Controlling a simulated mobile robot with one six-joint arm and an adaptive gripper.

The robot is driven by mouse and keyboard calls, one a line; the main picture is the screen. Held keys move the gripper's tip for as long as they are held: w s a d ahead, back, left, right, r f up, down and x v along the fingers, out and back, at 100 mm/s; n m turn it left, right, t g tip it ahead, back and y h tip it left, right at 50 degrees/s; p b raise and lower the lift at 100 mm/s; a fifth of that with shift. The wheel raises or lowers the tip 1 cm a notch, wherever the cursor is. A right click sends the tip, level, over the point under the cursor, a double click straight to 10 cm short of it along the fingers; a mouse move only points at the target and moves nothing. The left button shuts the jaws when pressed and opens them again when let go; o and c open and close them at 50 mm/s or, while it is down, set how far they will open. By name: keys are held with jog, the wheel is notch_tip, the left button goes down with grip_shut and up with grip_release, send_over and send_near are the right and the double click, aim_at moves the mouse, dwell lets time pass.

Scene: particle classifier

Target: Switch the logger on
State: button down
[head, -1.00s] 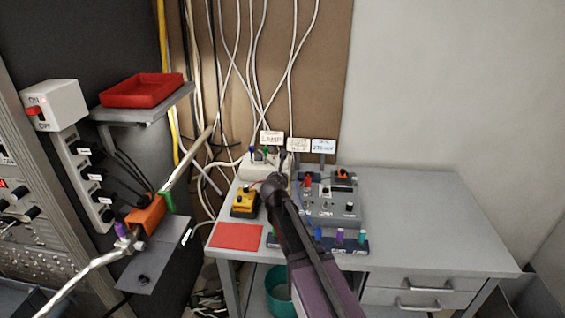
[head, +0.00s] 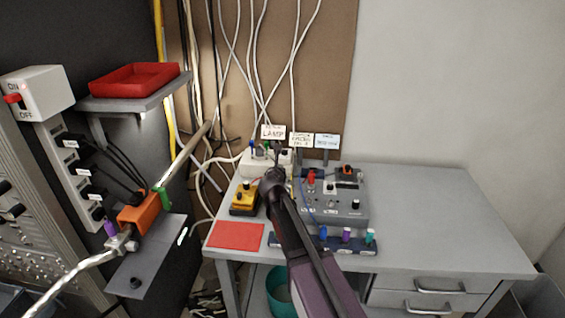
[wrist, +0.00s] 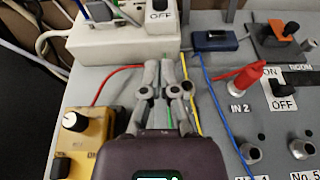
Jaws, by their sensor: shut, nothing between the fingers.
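No label that I can read says logger, so I cannot tell which device it is. A grey instrument box (head: 330,210) on the bench has a red plug (wrist: 252,75) marked IN 2. Beside that plug is a black rocker switch (wrist: 281,89) between ON and OFF labels. A small dark blue box (wrist: 215,40) sits behind, with a blue cable. My gripper (wrist: 164,78) is shut and empty above the bench. It is between the yellow box (wrist: 85,140) and the grey box, in front of the white power strip (wrist: 125,38). In the head view my gripper (head: 276,172) hides part of the strip.
Standing cards, one reading LAMP (head: 273,132), are behind the strip. A red mat (head: 236,236) lies at the bench's front left. Hanging cables crowd the back. A white ON/OFF switch box (head: 40,92) and red tray (head: 133,82) are at left. The bench's right side (head: 440,215) is clear.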

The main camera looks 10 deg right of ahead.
aim_at(284, 152)
jog(key=b+x, duration=0.1)
jog(key=x, duration=0.3)
jog(key=b+x, duration=0.1)
jog(key=x, duration=0.7)
jog(key=shift+w+d+r+b, duration=0.1)
jog(key=shift+w+r+b, duration=0.2)
jog(key=shift+b, duration=0.1)
jog(key=shift+w+d, duration=0.15)
jog(key=shift+w, duration=0.4)
jog(key=shift+w, duration=0.1)
jog(key=shift+w+d, duration=0.2)
jog(key=shift+w, duration=0.4)
jog(key=shift+w+d, duration=0.15)
jog(key=shift+w, duration=0.5)
jog(key=shift+s, duration=0.1)
jog(key=shift+s+a+f, duration=0.1)
jog(key=shift+s, duration=0.4)
jog(key=p+v, duration=0.1)
jog(key=v, duration=0.3)
jog(key=p+v, duration=0.1)
jog(key=v, duration=0.3)
jog(key=p+v, duration=0.1)
jog(key=v, duration=0.3)
jog(key=shift+s+a+f, duration=0.2)
jog(key=shift+s, duration=0.25)
